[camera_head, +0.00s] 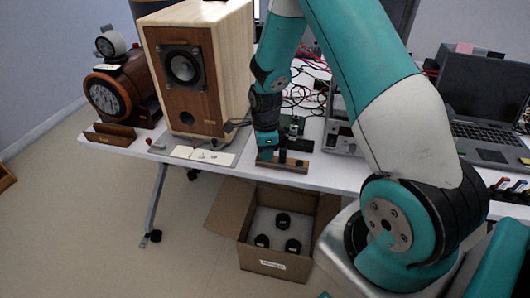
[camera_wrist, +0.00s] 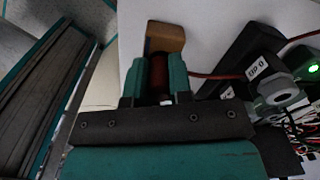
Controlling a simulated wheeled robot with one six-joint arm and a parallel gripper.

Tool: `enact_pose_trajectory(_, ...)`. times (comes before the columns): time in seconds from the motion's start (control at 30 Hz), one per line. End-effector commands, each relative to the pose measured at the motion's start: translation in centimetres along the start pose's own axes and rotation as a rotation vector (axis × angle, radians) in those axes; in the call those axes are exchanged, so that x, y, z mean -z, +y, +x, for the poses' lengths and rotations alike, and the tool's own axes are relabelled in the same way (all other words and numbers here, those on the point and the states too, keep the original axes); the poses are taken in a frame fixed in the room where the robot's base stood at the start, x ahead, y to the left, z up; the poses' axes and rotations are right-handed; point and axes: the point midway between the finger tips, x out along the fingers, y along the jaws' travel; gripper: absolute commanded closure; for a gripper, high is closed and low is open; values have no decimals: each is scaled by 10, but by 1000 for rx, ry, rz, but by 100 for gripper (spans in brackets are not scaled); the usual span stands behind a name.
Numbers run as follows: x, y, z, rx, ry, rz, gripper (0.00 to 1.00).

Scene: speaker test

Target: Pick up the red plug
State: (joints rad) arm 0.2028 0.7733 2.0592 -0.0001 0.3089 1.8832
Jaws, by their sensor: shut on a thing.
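My gripper (camera_head: 266,155) is low over the table's front edge, by a small wooden block (camera_head: 292,167). In the wrist view, my gripper (camera_wrist: 160,82) has its two teal fingers closed on the sides of a dark red-brown cylinder, which looks like the red plug (camera_wrist: 159,72). The plug is in shadow and its lower end is hidden. The end of the wooden block (camera_wrist: 165,36) shows beyond the fingers. I cannot tell whether the plug still sits in the block. In the head view my gripper hides the plug.
A wooden speaker (camera_head: 222,80) stands left of my gripper, with white plates (camera_head: 203,155) before it. A red cable (camera_wrist: 225,76) runs beside the fingers, near a black labelled box (camera_wrist: 242,62). An open carton (camera_head: 227,215) with black round things stands below. A laptop (camera_head: 485,100) is at right.

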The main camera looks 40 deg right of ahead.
Motion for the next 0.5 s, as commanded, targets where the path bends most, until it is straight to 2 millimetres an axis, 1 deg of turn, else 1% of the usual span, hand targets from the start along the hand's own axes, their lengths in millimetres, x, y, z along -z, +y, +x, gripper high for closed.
enact_pose_trajectory(0.27, 0, 0, -3, 1, 0, 0, 100)
enact_pose_trajectory(0.37, 0, 0, -10, 1, 0, 0, 100)
enact_pose_trajectory(0.47, 0, -1, -24, 4, -1, 0, 100)
enact_pose_trajectory(0.5, -1, -1, -33, 6, -2, 0, 100)
